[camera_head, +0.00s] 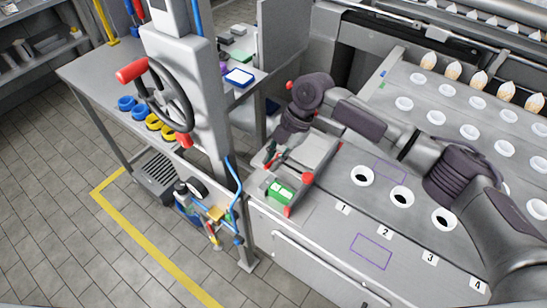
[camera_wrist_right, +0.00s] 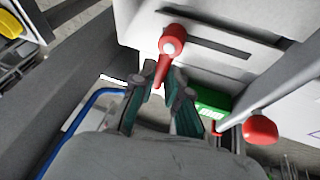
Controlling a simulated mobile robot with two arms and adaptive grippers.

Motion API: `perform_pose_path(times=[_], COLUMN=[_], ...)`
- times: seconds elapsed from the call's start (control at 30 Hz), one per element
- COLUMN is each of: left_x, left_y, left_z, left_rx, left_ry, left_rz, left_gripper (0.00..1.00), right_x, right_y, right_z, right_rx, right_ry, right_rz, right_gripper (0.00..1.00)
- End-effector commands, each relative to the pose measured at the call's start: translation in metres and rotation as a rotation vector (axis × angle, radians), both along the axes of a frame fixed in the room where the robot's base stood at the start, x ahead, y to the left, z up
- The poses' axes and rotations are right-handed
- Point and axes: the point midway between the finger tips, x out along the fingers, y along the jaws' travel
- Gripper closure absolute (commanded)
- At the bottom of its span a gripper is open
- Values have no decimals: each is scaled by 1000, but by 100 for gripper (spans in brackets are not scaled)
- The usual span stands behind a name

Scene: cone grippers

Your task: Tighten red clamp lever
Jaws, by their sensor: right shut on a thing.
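The red clamp lever (camera_wrist_right: 172,38) shows in the right wrist view, with a round head with a pale centre and a handle running down from it. My right gripper (camera_wrist_right: 162,75) has its teal-padded fingers on either side of the handle's lower part and is shut on it. In the head view my right gripper (camera_head: 277,155) is at the left end of the grey machine top, where the arm and fingers hide most of the lever. My left gripper is not in view.
A green block (camera_head: 281,191) with white marks sits just in front of my right gripper. A red knob (camera_head: 307,179) stands close beside it. Holes with white rims (camera_head: 402,197) and number labels lie to the right. A post with a black handwheel (camera_head: 165,95) stands to the left.

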Motion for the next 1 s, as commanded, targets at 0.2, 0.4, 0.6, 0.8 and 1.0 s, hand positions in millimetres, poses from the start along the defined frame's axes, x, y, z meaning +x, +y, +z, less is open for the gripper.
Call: perform_pose_path(times=[0.2, 0.4, 0.6, 0.8, 1.0], left_x=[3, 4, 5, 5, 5], left_y=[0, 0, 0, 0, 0], left_z=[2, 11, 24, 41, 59], left_rx=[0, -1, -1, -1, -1], left_ry=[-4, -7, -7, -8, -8], left_rz=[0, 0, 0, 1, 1], left_gripper=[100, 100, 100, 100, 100], right_x=[1, 2, 5, 9, 14], right_y=[0, 2, 5, 8, 11], right_z=[1, 2, 4, 5, 5], right_rx=[0, 2, 2, 2, 2], right_ry=[0, 0, 1, 0, -1], right_rz=[-20, -102, -254, -444, -632], right_gripper=[100, 100, 100, 100, 100])
